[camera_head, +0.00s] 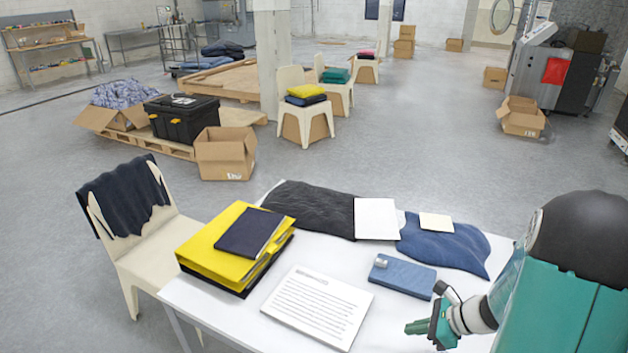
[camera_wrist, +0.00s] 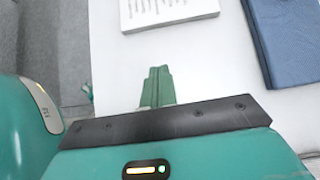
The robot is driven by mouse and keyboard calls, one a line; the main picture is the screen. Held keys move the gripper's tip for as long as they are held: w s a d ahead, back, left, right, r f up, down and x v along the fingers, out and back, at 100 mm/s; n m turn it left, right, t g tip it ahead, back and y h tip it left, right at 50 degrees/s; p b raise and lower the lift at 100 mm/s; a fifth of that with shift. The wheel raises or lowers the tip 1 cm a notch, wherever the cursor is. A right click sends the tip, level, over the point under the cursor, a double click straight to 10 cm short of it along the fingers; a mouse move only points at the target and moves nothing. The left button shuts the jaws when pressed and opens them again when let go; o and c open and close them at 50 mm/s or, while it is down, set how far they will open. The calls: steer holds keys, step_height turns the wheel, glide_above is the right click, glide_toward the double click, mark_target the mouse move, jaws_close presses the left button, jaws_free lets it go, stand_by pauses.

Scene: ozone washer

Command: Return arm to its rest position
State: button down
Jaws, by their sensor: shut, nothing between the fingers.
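My gripper (camera_head: 418,327) has green fingers and is at the lower right of the head view, over the front right part of the white table (camera_head: 392,318). It is shut and empty. In the wrist view its two fingers (camera_wrist: 157,88) lie together, with bare white tabletop beyond them. My teal and black arm fills the right edge of the head view and hides the table's right end.
A blue box (camera_head: 403,276), a printed sheet (camera_head: 317,306) and yellow binders (camera_head: 215,243) lie on the table. Dark and blue cloths (camera_head: 440,246) lie along its far edge. A chair (camera_head: 150,255) stands at the left. Open floor lies beyond.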

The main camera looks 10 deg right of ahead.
steer(key=s+a+r+n+h, duration=0.2)
steer(key=s+a+r+n, duration=0.2)
steer(key=r+n, duration=0.4)
steer(key=s+a+r+n+h, duration=0.3)
steer(key=a+r+n, duration=0.3)
steer(key=r+n, duration=0.2)
steer(key=s+a+r+n+h, duration=0.2)
steer(key=s+a+r+n, duration=0.3)
steer(key=r+n, duration=0.3)
steer(key=shift+s+a+r+n+t, duration=0.2)
steer(key=shift+s+r+n+t, duration=0.1)
steer(key=shift+r, duration=0.45)
